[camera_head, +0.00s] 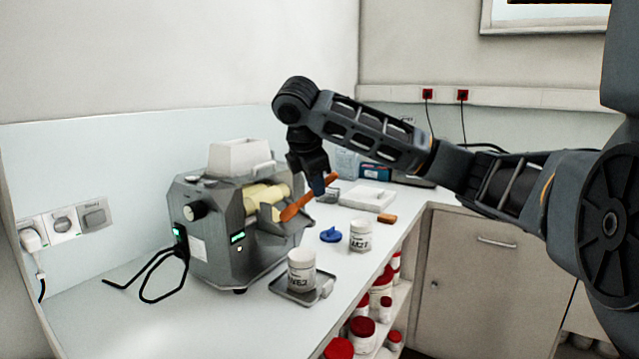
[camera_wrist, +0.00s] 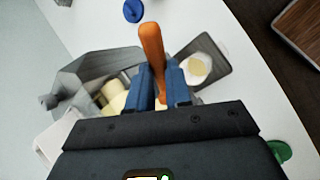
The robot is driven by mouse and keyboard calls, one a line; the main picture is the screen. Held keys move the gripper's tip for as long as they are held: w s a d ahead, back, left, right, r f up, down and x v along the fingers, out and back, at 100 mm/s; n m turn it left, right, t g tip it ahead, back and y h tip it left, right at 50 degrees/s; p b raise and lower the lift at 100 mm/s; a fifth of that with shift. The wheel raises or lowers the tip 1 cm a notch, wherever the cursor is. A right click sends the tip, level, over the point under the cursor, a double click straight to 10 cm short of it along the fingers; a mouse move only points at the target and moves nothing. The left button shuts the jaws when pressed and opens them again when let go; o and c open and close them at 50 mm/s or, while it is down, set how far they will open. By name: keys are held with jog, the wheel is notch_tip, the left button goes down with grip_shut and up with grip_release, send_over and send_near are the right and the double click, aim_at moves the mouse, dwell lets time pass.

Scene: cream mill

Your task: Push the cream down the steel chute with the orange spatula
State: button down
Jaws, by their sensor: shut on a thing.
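My gripper (camera_head: 318,188) is shut on the orange spatula (camera_head: 296,208), held tilted in front of the mill. In the head view its lower left end is at the steel chute (camera_head: 285,233) on the mill's front; I cannot tell whether it touches. The wrist view shows the spatula (camera_wrist: 151,45) between the blue fingers (camera_wrist: 160,88) of my gripper. The grey mill (camera_head: 215,240) has pale rollers (camera_head: 262,196). A white jar (camera_head: 302,272) stands on a grey tray (camera_head: 277,287) below the chute. Cream on the chute cannot be made out.
A blue lid (camera_head: 331,235) and another white labelled jar (camera_head: 361,237) stand right of the mill. Behind are a white flat device (camera_head: 368,199) and a small orange-brown block (camera_head: 387,218). A black cable (camera_head: 150,275) lies left. The front left counter is clear.

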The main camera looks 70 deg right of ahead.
aim_at(334, 177)
jog(key=shift+w+d+r+p, duration=0.15)
jog(key=shift+w+r+p, duration=0.25)
jog(key=shift+w, duration=0.25)
jog(key=shift+w+d+r+p, duration=0.15)
jog(key=shift+w+r+p, duration=0.15)
jog(key=shift+w, duration=0.35)
jog(key=s+d+f, duration=0.1)
jog(key=s, duration=0.1)
jog(key=s+d, duration=0.1)
jog(key=s, duration=0.1)
jog(key=s+f, duration=0.1)
jog(key=s, duration=0.1)
jog(key=shift+s+d+f, duration=0.2)
jog(key=shift+d+f, duration=0.15)
jog(key=shift+d, duration=0.05)
jog(key=w+d+r+p, duration=0.1)
jog(key=w+r+p, duration=0.1)
jog(key=w, duration=0.3)
jog(key=shift+w+d+r+p, duration=0.15)
jog(key=shift+w+p, duration=0.1)
jog(key=shift+p, duration=0.05)
dwell(0.6)
jog(key=shift+r, duration=0.1)
